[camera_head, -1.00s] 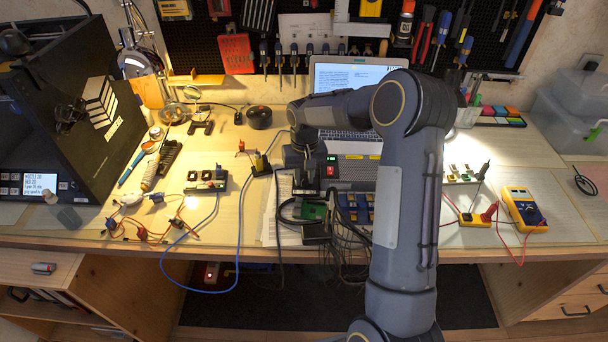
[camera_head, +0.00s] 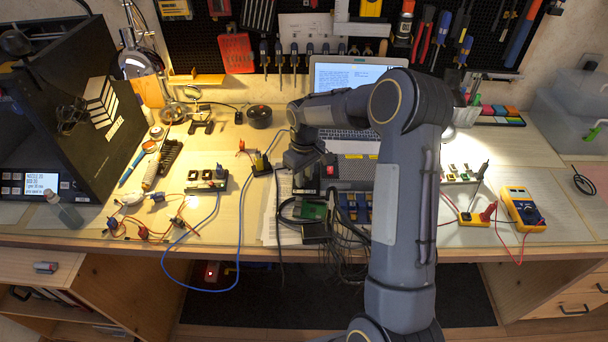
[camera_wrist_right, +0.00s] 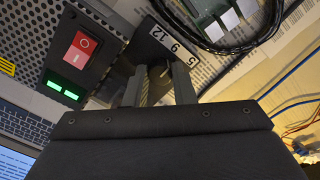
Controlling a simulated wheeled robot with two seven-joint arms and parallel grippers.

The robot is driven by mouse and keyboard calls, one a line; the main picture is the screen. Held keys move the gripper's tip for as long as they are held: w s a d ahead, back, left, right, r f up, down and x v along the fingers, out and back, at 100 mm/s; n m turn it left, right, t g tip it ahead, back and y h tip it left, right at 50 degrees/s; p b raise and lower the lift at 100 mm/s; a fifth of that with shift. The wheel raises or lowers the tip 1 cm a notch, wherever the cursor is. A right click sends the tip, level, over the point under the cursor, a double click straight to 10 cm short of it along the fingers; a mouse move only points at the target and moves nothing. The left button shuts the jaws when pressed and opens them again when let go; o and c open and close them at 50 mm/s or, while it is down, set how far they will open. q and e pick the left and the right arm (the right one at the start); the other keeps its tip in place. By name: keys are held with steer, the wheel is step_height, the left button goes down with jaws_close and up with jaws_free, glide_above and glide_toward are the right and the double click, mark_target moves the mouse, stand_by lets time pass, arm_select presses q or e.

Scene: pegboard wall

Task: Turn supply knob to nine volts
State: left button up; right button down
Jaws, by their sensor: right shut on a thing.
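The supply (camera_head: 358,168) is a dark box on the bench with a red switch (camera_head: 330,160) and green lights. In the right wrist view its red rocker switch (camera_wrist_right: 82,52) and two green displays (camera_wrist_right: 62,88) show at the left. A dark plate with a white label (camera_wrist_right: 174,46) reading 5, 9 and 12 lies just beyond my fingers. My right gripper (camera_wrist_right: 159,84) is shut on the knob (camera_wrist_right: 157,72), which is mostly hidden between the fingers. I cannot tell which number the knob points to. My left gripper is not in view.
A green circuit board (camera_head: 312,210) and black cables lie in front of the supply. A laptop (camera_head: 350,75) stands behind it. A yellow multimeter (camera_head: 521,208) with red leads lies at the right. A blue cable (camera_head: 215,215) loops over the bench's front edge.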

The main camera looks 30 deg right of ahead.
mark_target(305, 178)
steer(key=shift+r, duration=0.1)
steer(key=c, duration=1.2)
jaws_free()
step_height(305, 178, up, 6)
steer(key=shift+d+r, duration=0.1)
steer(key=shift+r, duration=0.75)
